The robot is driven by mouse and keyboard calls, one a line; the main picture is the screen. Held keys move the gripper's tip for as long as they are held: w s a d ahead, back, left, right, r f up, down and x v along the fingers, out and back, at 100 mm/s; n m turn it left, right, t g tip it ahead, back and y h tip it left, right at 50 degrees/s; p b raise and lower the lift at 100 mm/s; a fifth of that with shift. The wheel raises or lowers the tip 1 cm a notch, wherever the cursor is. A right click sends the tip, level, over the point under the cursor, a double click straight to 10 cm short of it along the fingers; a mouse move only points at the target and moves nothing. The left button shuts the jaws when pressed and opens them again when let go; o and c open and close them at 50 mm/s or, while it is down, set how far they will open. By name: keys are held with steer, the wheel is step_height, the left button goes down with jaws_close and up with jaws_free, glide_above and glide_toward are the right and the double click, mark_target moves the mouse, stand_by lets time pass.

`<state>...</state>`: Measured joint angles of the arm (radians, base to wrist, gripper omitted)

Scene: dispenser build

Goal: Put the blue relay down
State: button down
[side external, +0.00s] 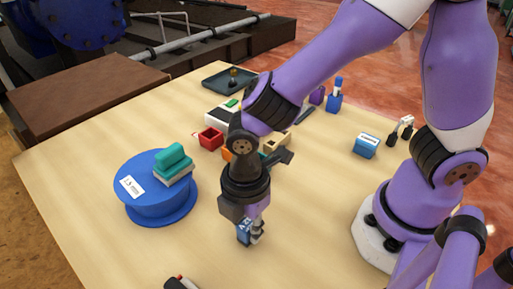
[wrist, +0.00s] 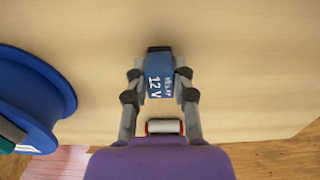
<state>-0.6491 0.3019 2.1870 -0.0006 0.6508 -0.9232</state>
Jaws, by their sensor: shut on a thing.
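The blue relay (side external: 243,232) is a small dark blue block with white lettering. In the wrist view the relay (wrist: 159,80) reads "RELAY 12 V" and sits between the two fingertips. My gripper (side external: 251,229) points down and is shut on it, with one finger on each side in the wrist view (wrist: 160,76). The relay is low over the front middle of the wooden table (side external: 110,120). I cannot tell whether its underside touches the table.
A blue spool (side external: 150,212) bearing a teal-and-white block (side external: 174,162) stands left of my gripper. A small cylinder (side external: 179,283) lies at the front. A red box (side external: 209,139), a dark tray (side external: 228,83) and a light blue box (side external: 366,146) are farther back.

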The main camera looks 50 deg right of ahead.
mark_target(247, 223)
steer(key=shift+f, duration=0.1)
steer(key=c, duration=0.7)
jaws_free()
steer(key=shift+r, duration=0.5)
step_height(247, 223, up, 11)
steer(key=d+r+m+t, duration=0.4)
steer(key=d+m+t, duration=0.1)
steer(key=d+m, duration=1.1)
steer(key=shift+s+m+t, duration=0.3)
steer(key=shift+s+m, duration=0.05)
steer(key=shift+m, duration=0.65)
